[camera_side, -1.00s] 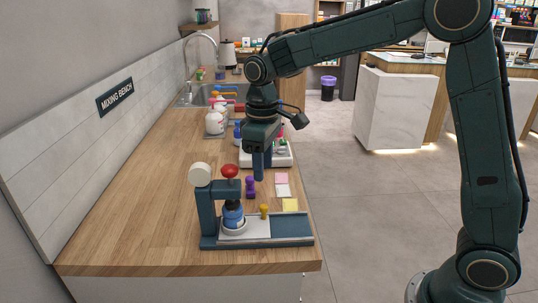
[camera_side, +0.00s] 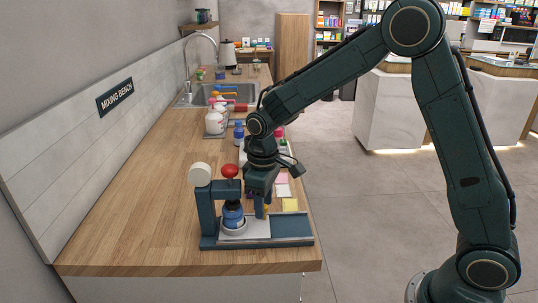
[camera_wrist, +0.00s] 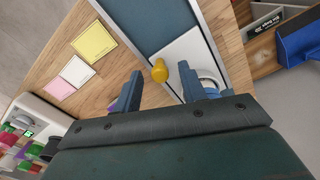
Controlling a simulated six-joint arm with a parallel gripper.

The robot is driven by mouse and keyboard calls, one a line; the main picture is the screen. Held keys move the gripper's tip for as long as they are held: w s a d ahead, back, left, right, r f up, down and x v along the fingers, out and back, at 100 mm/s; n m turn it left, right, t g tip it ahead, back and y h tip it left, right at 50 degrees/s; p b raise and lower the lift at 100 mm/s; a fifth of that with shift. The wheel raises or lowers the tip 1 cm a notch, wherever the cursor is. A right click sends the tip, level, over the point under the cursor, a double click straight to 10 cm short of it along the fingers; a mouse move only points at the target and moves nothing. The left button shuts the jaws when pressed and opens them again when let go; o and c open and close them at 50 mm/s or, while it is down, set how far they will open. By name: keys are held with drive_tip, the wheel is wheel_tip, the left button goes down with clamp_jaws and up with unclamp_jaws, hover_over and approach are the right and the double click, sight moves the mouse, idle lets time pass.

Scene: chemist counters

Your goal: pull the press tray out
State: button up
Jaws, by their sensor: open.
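The press (camera_side: 207,215) is a dark blue-green stand with a red knob on top (camera_side: 230,171), at the near end of the wooden bench. Its light grey tray (camera_side: 250,229) lies on the base and carries a blue bottle (camera_side: 233,217) under the press arm. A yellow knob (camera_wrist: 159,72) stands on the tray; in the side view it is mostly hidden by my gripper. My gripper (camera_wrist: 160,82) is open, pointing down at the tray, with one finger on each side of the yellow knob in the wrist view. I cannot tell whether the fingers touch it.
The base's blue channel (camera_side: 290,226) is bare to the tray's right. Yellow (camera_wrist: 94,41), white (camera_wrist: 75,71) and pink (camera_wrist: 57,89) notes lie on the bench behind the press. White bottles (camera_side: 214,122) and a sink (camera_side: 224,91) are farther back. The bench left of the press is clear.

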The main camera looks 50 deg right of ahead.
clamp_jaws()
drive_tip(key=s+d, duration=0.7)
drive_tip(key=shift+s+d, duration=0.15)
drive_tip(key=shift+d, duration=0.05)
unclamp_jaws()
drive_tip(key=shift+r, duration=0.1)
idle(0.4)
wheel_tip(320, 180, up, 14)
idle(0.6)
